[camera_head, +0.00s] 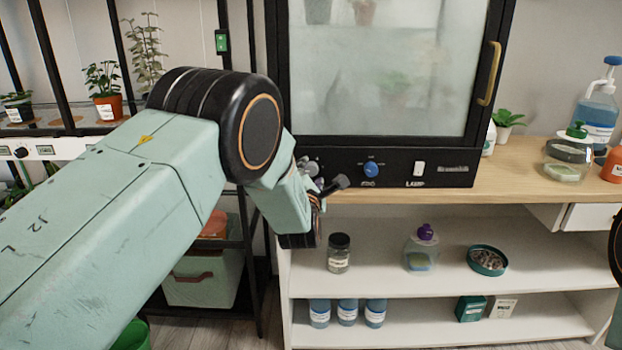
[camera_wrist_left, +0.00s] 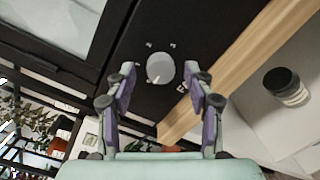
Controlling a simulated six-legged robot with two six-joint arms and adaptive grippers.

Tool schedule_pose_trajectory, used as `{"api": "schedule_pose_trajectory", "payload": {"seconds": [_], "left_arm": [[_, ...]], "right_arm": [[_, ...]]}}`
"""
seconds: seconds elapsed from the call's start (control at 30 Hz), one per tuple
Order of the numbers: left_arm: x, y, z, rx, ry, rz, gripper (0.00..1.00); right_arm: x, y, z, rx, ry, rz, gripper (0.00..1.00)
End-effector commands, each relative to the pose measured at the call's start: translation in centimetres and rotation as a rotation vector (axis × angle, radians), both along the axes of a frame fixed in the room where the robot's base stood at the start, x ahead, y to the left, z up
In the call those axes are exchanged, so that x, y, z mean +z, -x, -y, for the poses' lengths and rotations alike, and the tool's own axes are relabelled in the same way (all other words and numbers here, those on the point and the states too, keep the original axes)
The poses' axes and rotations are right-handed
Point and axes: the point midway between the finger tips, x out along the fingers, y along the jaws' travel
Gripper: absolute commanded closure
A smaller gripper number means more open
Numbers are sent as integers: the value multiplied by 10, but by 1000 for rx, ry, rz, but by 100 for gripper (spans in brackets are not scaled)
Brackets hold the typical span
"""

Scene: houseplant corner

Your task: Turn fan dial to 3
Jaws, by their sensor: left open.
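The pale grey dial (camera_wrist_left: 160,68) sits on the black control panel (camera_wrist_left: 205,40) in the left wrist view, with small marks around it too blurred to read. In the head view this dial (camera_head: 311,168) is mostly hidden by my left gripper (camera_head: 323,178). My left gripper is open and empty, and in the left wrist view its two fingers (camera_wrist_left: 159,84) lie on either side of the dial. I cannot tell whether they touch it. The dial's setting cannot be read. My right gripper is not in view.
A blue dial (camera_head: 371,169) and a white lamp switch (camera_head: 419,168) are on the same panel, right of the grey dial. Above is a glass-doored cabinet (camera_head: 380,70) with a brass handle (camera_head: 490,73). A wooden counter (camera_head: 525,180) juts out below. A dark-lidded jar (camera_head: 339,254) stands on the shelf underneath.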

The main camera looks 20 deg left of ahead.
Motion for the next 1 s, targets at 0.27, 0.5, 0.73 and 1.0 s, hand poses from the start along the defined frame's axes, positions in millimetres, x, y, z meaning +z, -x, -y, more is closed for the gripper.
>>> {"api": "schedule_pose_trajectory", "payload": {"seconds": [0.27, 0.5, 0.73, 1.0], "left_arm": [[0, -5, -1, -1, -2, -1, 47], [0, -4, -1, 0, -2, 0, 58], [0, -4, -1, -1, -2, -1, 77], [0, -4, -1, -1, -2, -1, 100]], "right_arm": [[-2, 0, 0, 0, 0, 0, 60], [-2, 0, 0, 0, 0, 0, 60], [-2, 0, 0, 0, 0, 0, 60], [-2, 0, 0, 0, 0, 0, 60]]}}
